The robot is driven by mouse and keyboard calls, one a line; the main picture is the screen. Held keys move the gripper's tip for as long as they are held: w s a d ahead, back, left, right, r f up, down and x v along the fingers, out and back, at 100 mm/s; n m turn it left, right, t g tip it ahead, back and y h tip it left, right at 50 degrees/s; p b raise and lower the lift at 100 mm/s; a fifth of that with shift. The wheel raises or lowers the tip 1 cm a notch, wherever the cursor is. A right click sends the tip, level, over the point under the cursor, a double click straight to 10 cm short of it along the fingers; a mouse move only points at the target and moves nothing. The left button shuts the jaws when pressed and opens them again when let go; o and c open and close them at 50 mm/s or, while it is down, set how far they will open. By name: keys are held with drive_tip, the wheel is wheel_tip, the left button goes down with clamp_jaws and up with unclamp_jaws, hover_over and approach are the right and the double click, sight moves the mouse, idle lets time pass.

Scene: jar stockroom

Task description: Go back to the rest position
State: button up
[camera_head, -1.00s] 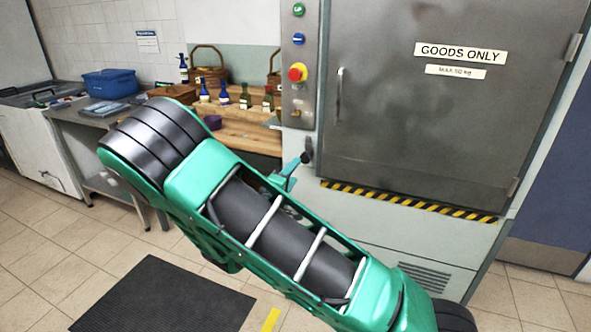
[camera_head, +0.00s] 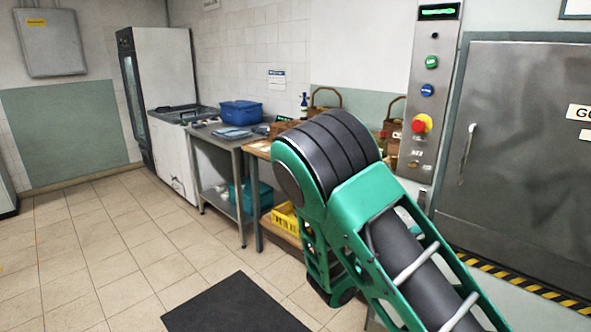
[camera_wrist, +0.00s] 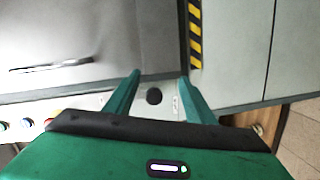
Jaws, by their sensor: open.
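My gripper (camera_wrist: 158,80) shows in the wrist view with its two green fingers spread apart. Nothing is between them. In the head view my green arm fills the lower right and hides part of the wooden bench; the gripper itself is not visible there.
The goods lift door (camera_head: 530,150) and its button panel (camera_head: 432,100) with a red stop button stand at right. A steel table (camera_head: 200,132) holds a blue bin (camera_head: 241,113). A yellow crate (camera_head: 285,217) sits below the bench. A black mat (camera_head: 235,305) lies on the floor. Open tiled floor is at left.

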drive_tip(key=s+d+f+m+g+y, duration=0.1)
drive_tip(key=s+d+m+g+y, duration=0.35)
drive_tip(key=s, duration=0.45)
drive_tip(key=s+d+f+m+g+y, duration=0.1)
drive_tip(key=s+d+m+g, duration=0.35)
drive_tip(key=s+d, duration=0.35)
drive_tip(key=s+a+r+y, duration=0.2)
drive_tip(key=s+a, duration=0.1)
drive_tip(key=s, duration=0.3)
drive_tip(key=s+a+r+m+y, duration=0.1)
drive_tip(key=s+a+r+y, duration=0.1)
drive_tip(key=s, duration=0.5)
drive_tip(key=s+a+r+y, duration=0.2)
drive_tip(key=s+a+y, duration=0.2)
drive_tip(key=s, duration=0.3)
drive_tip(key=shift+s+a+r, duration=0.2)
drive_tip(key=shift+a+r, duration=0.1)
drive_tip(key=shift+y, duration=0.25)
drive_tip(key=shift+w+f, duration=0.25)
drive_tip(key=shift+w, duration=0.35)
